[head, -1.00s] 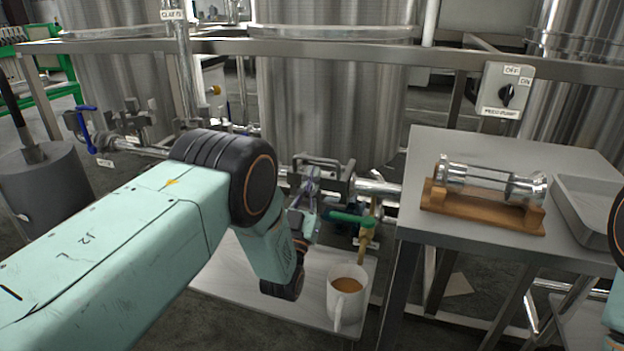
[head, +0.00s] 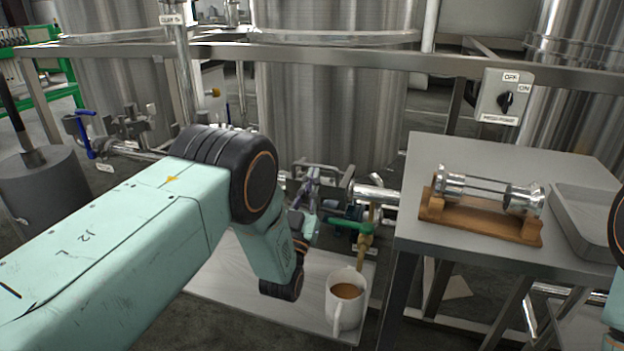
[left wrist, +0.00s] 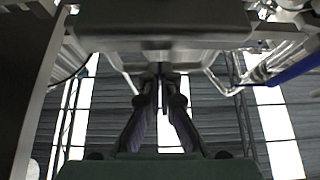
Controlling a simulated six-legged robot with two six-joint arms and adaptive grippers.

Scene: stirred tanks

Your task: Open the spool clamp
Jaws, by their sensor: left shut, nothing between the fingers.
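A metal clamp-like fitting (head: 340,186) sits on the horizontal pipe in front of the middle tank in the head view. I cannot tell whether it is the spool clamp or whether it is open. My left gripper (head: 309,181) is at its left part, largely hidden behind my forearm and wrist. In the left wrist view the fingers (left wrist: 160,85) are together and empty, pointing at a grey metal body (left wrist: 165,25) across the top. Contact with it cannot be told. A glass spool (head: 490,190) lies on a wooden cradle (head: 480,222). My right gripper is out of view.
A green-handled valve (head: 350,226) hangs beside the clamp above a white mug (head: 344,305) of brown liquid on a pale board (head: 225,280). A steel table (head: 440,155) with a grey tray (head: 590,215) is at right. A pump switch box (head: 505,97) is on the rail.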

